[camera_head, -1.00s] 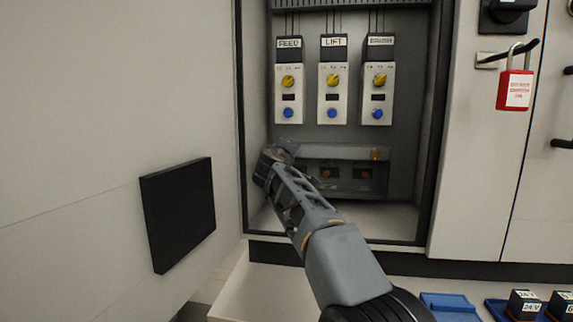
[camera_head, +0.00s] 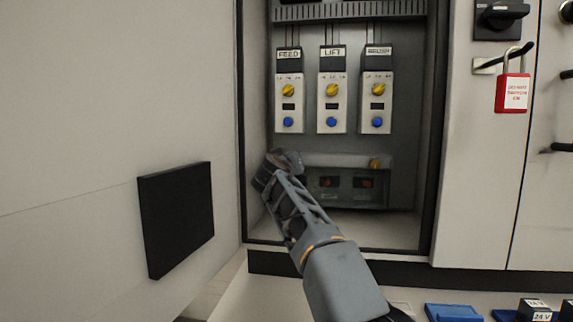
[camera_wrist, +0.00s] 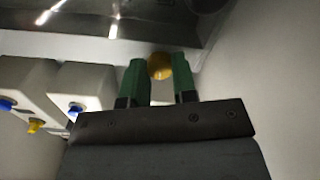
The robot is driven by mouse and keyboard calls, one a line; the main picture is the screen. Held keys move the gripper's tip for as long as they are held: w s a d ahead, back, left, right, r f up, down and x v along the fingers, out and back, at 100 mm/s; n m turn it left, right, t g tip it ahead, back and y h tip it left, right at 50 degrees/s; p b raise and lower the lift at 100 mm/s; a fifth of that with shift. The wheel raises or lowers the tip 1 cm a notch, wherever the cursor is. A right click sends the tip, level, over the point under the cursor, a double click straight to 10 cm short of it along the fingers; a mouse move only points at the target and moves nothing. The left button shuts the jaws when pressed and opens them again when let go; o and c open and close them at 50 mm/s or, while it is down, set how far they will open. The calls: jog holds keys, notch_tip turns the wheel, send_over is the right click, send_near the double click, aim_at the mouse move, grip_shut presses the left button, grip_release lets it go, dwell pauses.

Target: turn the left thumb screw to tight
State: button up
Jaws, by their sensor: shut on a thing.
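The left thumb screw is a yellow round knob (camera_wrist: 160,67) between the green fingertips of my gripper in the wrist view. My gripper (camera_wrist: 157,78) is shut on it, one finger on each side. In the head view my gripper (camera_head: 286,160) is at the left end of a dark clear-windowed cover (camera_head: 345,199) low in the cabinet. It hides the left thumb screw there. The right thumb screw (camera_head: 375,164) is a yellow knob at the cover's upper right. How tight the left screw is cannot be told.
Above the cover stand three modules, FEED (camera_head: 289,108), LIFT (camera_head: 331,108) and a third (camera_head: 377,108), with yellow dials and blue buttons. The cabinet's left wall is close to my gripper. A red padlock (camera_head: 513,93) hangs at right. A blue tray (camera_head: 454,312) lies below.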

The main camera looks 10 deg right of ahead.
jog(key=shift+m, duration=0.7)
jog(key=o, duration=0.9)
jog(key=v, duration=1.3)
jog(key=shift+s+a, duration=0.2)
jog(key=shift+s, duration=0.15)
jog(key=shift+p, duration=0.3)
